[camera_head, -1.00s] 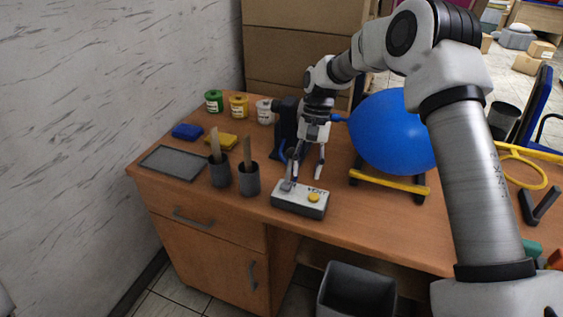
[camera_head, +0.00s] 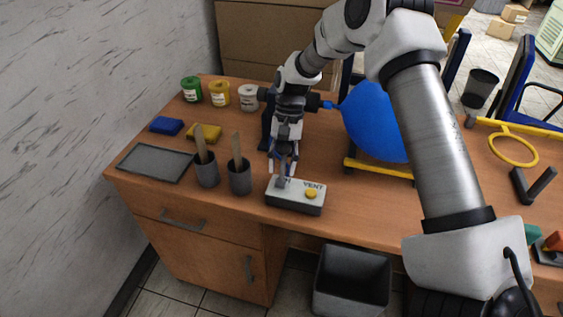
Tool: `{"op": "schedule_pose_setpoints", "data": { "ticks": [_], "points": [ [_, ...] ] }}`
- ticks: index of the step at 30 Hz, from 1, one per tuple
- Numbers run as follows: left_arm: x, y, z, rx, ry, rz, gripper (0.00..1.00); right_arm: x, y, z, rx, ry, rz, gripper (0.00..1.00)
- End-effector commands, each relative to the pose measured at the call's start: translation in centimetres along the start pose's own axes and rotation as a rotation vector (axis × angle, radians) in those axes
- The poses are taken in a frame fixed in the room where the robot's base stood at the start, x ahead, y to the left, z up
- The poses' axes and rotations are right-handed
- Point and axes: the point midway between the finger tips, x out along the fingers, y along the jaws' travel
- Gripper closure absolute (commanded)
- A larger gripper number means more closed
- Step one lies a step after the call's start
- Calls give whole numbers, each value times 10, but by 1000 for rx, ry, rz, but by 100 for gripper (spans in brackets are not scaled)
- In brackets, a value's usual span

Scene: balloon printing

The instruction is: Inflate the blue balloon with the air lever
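The blue balloon (camera_head: 374,127) is round and inflated, on the nozzle of a dark pump (camera_head: 266,128), above a yellow-railed stand (camera_head: 378,170). My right arm hides its right part. A grey control box (camera_head: 295,203) marked VENT, with a yellow button (camera_head: 311,193), sits at the desk's front edge. The air lever (camera_head: 282,183) is a small grey piece on the box's left. My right gripper (camera_head: 284,174) points down over it, fingers close to either side of the lever. I cannot tell whether they grip it. My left gripper is not in view.
Two grey cups (camera_head: 240,180) with wooden sticks, a grey tray (camera_head: 155,163), blue and yellow blocks, and several paint jars (camera_head: 220,94) stand to the left on the desk. A yellow ring (camera_head: 513,150) lies at the right. A dark bin (camera_head: 352,282) is below the front edge.

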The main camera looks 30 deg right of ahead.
Motion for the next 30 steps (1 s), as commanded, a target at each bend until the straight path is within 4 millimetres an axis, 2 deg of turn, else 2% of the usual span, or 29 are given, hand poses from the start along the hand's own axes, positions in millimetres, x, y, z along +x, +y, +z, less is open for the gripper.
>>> {"op": "schedule_pose_setpoints", "data": {
  "ticks": [9,11,12,13,23,30],
  "points": [
    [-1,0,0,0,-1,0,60,6,0,0,-1,2,-1,61],
    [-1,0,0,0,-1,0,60,6,0,0,-1,2,-1,82],
    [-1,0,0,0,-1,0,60,6,0,0,-1,2,-1,96],
    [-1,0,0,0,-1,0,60,6,0,0,-1,2,-1,100],
    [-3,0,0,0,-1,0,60,5,-1,1,-1,13,1,100],
    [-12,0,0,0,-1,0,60,2,-2,5,-3,85,16,100]
  ]
}}
